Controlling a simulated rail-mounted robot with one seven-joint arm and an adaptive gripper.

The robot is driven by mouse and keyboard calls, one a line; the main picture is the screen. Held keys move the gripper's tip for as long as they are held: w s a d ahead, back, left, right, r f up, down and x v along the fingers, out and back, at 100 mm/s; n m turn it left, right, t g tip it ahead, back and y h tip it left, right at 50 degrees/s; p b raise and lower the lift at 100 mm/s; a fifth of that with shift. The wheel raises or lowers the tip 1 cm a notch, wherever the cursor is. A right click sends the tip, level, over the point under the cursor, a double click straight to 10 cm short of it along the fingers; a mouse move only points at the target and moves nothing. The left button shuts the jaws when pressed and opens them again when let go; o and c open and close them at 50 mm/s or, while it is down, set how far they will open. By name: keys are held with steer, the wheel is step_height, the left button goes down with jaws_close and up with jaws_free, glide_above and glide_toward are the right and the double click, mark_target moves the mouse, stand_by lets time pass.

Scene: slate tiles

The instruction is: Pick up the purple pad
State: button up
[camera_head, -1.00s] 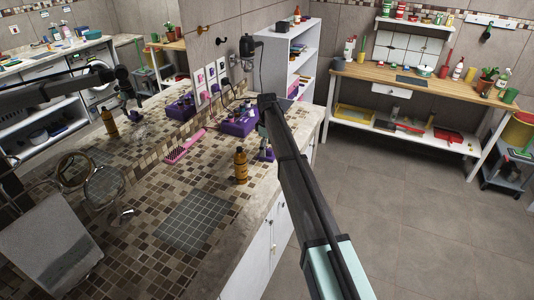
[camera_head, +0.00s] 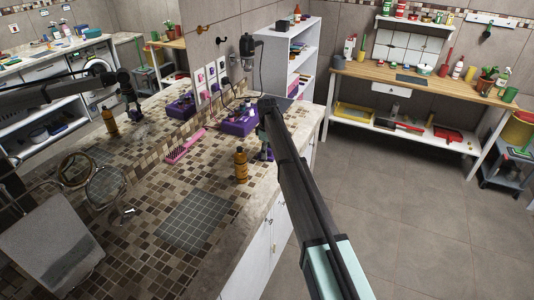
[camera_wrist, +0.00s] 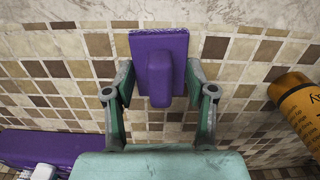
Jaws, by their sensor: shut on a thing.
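The purple pad (camera_wrist: 160,62), a flat square plate with a raised block on it, is in the upper middle of the wrist view. My gripper (camera_wrist: 159,86) has its two green-grey fingers on either side of the block and is shut on it. In the head view my gripper (camera_head: 265,148) is near the counter's right edge, largely hidden behind my arm. I cannot tell whether the pad touches the counter.
An orange-brown bottle (camera_head: 240,165) stands close by; it also shows at the right of the wrist view (camera_wrist: 300,108). A purple tray (camera_head: 238,124) with small items lies behind. A pink comb (camera_head: 185,146) and a grey tiled square (camera_head: 194,219) lie on the mosaic counter.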

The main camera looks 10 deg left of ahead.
steer(key=shift+r, duration=0.1)
step_height(320, 180, up, 20)
steer(key=b, duration=0.5)
